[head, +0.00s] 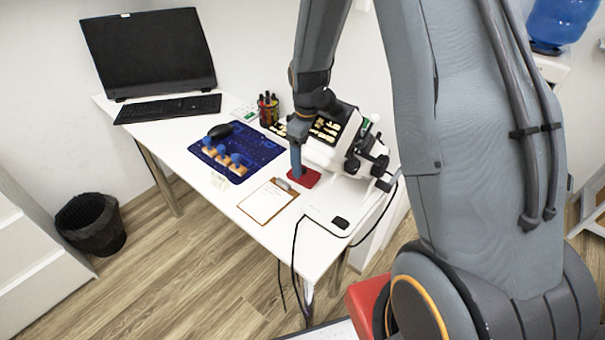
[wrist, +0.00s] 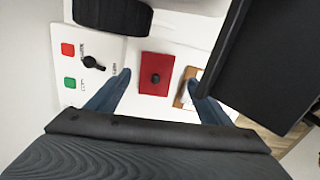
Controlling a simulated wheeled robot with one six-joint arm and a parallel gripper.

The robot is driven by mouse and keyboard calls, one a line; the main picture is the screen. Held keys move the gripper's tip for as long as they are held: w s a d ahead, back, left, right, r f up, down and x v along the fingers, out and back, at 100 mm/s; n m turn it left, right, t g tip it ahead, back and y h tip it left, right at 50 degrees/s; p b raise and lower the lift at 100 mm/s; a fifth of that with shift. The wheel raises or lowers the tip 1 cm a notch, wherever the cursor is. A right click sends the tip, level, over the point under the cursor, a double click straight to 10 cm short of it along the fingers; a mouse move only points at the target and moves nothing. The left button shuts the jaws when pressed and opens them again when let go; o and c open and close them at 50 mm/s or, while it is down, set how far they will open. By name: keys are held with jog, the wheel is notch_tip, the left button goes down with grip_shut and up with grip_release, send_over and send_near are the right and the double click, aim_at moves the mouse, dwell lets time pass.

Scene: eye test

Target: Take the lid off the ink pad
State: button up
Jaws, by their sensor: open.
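The ink pad is a flat red square (head: 310,178) on the white desk in the head view, partly hidden by my gripper. My gripper (wrist: 160,76) is open and empty, with one blue finger on each side of the red square in the picture. In the head view my gripper (head: 297,172) points down at the pad. I cannot tell the exact height of the fingertips above it.
A clipboard (head: 267,202) lies just beside the pad. A white device (head: 322,155) stands close behind it. Stamps with blue handles (head: 222,150) stand on a dark blue mat (head: 262,146).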

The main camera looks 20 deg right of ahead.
aim_at(308, 176)
jog(key=shift+w+d+f+p, duration=0.15)
jog(key=shift+f+p, duration=0.3)
jog(key=shift+f, duration=0.75)
jog(key=shift+w+d+f+p, duration=0.1)
jog(key=shift+f+p, duration=0.3)
jog(key=shift+f, duration=0.75)
jog(key=c, duration=1.1)
